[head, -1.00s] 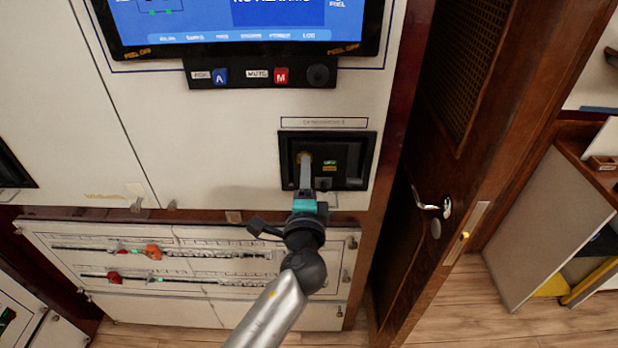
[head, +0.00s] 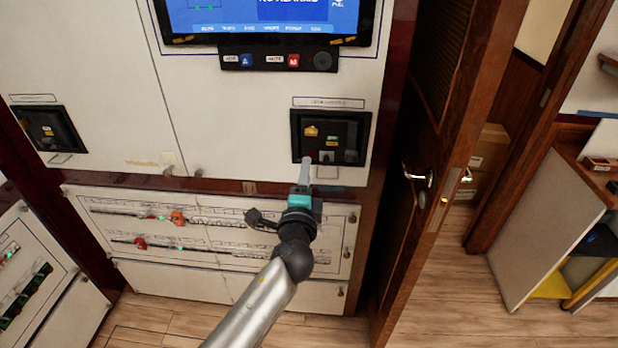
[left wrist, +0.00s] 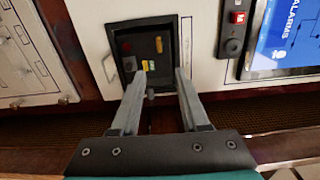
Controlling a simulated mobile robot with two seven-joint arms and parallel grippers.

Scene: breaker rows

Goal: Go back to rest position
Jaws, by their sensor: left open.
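My left gripper (head: 305,172) is in front of the white cabinet, just below a black recessed breaker panel (head: 331,136) with a yellow handle and small labels. In the left wrist view the two grey fingers (left wrist: 160,72) are apart with nothing between them, and the breaker panel (left wrist: 146,50) lies beyond their tips. The gripper appears clear of the panel. My right gripper is not in view.
A screen (head: 265,18) and a button strip (head: 280,60) are above the panel. Breaker rows (head: 175,230) with red and orange knobs are below. A wooden door (head: 440,140) stands at the right, with wooden floor (head: 440,290) in front.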

